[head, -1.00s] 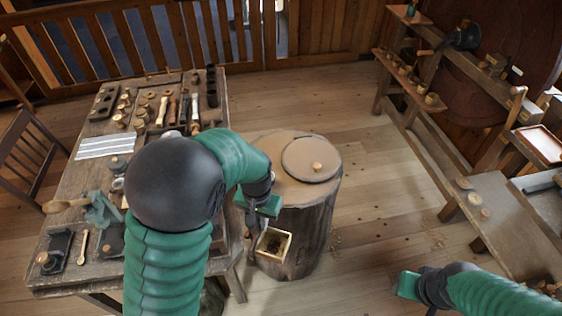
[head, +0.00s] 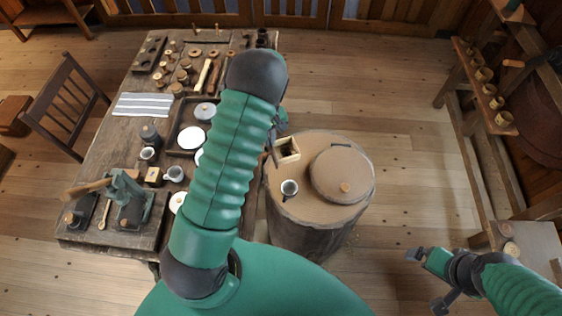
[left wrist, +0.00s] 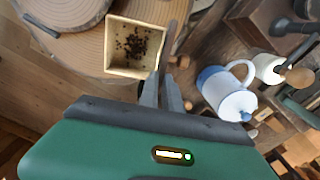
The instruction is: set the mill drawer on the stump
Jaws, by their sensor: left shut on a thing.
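The mill drawer (head: 288,149), a small open wooden box with dark grounds inside, is over the left part of the stump's top. It also shows in the left wrist view (left wrist: 122,67), upright beside my fingers. My left gripper (head: 273,150) is shut on the drawer's near side; its fingers (left wrist: 168,78) hold the wall in the left wrist view. The stump (head: 310,208) is a broad cut log. Whether the drawer touches the stump or hangs just above it, I cannot tell. My right gripper (head: 422,256) is empty over the floor at the right.
A round wooden lid (head: 345,165) with a knob covers the stump's right part. Floor right of the stump is clear.

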